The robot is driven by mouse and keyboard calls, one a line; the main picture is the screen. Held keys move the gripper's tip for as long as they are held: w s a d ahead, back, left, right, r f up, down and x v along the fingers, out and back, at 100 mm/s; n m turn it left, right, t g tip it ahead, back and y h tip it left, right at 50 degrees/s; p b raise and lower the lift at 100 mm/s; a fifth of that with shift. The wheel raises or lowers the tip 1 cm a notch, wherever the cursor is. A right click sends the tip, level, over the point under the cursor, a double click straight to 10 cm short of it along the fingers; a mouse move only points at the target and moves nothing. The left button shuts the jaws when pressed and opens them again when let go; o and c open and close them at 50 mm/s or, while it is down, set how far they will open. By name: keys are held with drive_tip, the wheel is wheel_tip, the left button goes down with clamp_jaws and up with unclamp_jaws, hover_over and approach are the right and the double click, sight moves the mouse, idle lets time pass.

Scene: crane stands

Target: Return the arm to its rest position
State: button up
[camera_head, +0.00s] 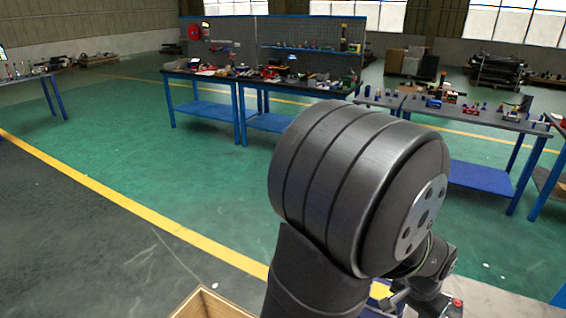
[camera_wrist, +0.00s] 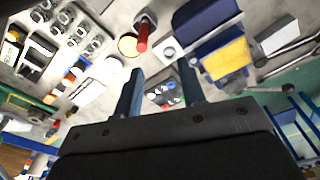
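My gripper (camera_wrist: 160,74) is open in the wrist view, its two dark fingers apart with nothing held between them. A small grey block with coloured round parts (camera_wrist: 163,94) shows between the fingers, beyond them; I cannot tell its distance. In the head view my own arm fills the lower right and is bent. The fingers cannot be made out clearly there.
The wrist view shows a cluttered pale worktop with a red-handled tool (camera_wrist: 142,38), a blue and yellow item (camera_wrist: 225,58) and a white box (camera_wrist: 280,35). In the head view a wooden crate (camera_head: 207,302) stands at the bottom; workbenches (camera_head: 205,110) stand behind. Green floor lies open at left.

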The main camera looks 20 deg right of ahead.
drive_tip(key=w+a+r+n, duration=0.1)
drive_tip(key=w+a, duration=0.4)
drive_tip(key=w, duration=0.4)
drive_tip(key=w+a+r+n+g+y, duration=0.1)
drive_tip(key=w+a+r, duration=0.1)
drive_tip(key=w+a, duration=0.3)
drive_tip(key=w+a+r+n, duration=0.1)
drive_tip(key=w+a, duration=0.4)
drive_tip(key=w, duration=0.8)
drive_tip(key=shift+a+r+n, duration=0.15)
drive_tip(key=shift+a+n, duration=0.25)
drive_tip(key=shift+n, duration=0.2)
drive_tip(key=o, duration=1.4)
drive_tip(key=w+d+r+n+g+h, duration=0.15)
drive_tip(key=w+n+h, duration=0.45)
drive_tip(key=n, duration=0.6)
drive_tip(key=w+d+n+g+h, duration=0.15)
drive_tip(key=w+n+h, duration=0.25)
drive_tip(key=w+n, duration=0.55)
drive_tip(key=s+d+f+n, duration=0.1)
drive_tip(key=d+f, duration=0.1)
drive_tip(key=s+d+f+n, duration=0.1)
drive_tip(key=s+d+f, duration=0.1)
drive_tip(key=d, duration=0.1)
drive_tip(key=s+d+f+n, duration=0.1)
drive_tip(key=d+f, duration=0.1)
drive_tip(key=d, duration=0.1)
drive_tip(key=shift+s+d+t, duration=0.1)
drive_tip(key=shift+s+t, duration=0.15)
drive_tip(key=shift+t, duration=0.15)
